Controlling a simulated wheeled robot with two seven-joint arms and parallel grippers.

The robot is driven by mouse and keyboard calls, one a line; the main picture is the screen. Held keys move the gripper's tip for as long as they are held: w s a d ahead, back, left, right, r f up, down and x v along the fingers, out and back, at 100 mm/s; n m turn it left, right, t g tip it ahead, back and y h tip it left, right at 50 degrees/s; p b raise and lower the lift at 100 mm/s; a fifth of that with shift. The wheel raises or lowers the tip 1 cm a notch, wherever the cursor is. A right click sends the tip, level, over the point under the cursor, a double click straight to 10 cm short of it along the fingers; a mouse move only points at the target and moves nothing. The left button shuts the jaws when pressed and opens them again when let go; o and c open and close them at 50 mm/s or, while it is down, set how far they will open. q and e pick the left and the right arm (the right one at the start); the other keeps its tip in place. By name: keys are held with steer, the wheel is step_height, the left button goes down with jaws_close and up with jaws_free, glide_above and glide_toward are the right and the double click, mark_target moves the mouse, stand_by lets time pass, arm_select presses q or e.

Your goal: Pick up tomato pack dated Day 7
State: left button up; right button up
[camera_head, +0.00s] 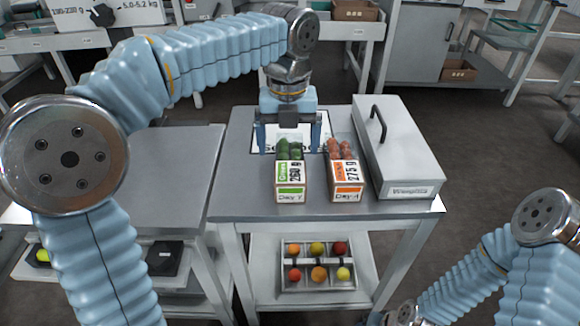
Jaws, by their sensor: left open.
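The tomato pack dated Day 7 (290,183) stands on the grey table, with green tomatoes showing at its top and a green label reading 250 g. My left gripper (289,147) points down with its jaws open, one finger on each side of the pack's far end. I see no contact between the fingers and the pack. A second pack marked Day 4 (346,181), with red-orange tomatoes and an orange label reading 275 g, stands just to the right. My right arm is at the lower right; its gripper is out of view.
A long grey lidded box (408,160) with a black handle stands right of the packs. A white sheet (262,137) lies behind them. A lower shelf holds a divided tray (319,286) with several tomatoes. The left table (150,190) has bare room.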

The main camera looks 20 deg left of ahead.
mark_target(290, 156)
arm_select(q)
steer(key=f, duration=0.4)
steer(key=shift+s+d+f+b, duration=0.2)
steer(key=shift+s+f+b, duration=0.1)
steer(key=shift+b, duration=0.1)
steer(key=shift+c, duration=0.4)
steer(key=c, duration=1.2)
steer(key=shift+o, duration=0.2)
steer(key=shift+r, duration=0.15)
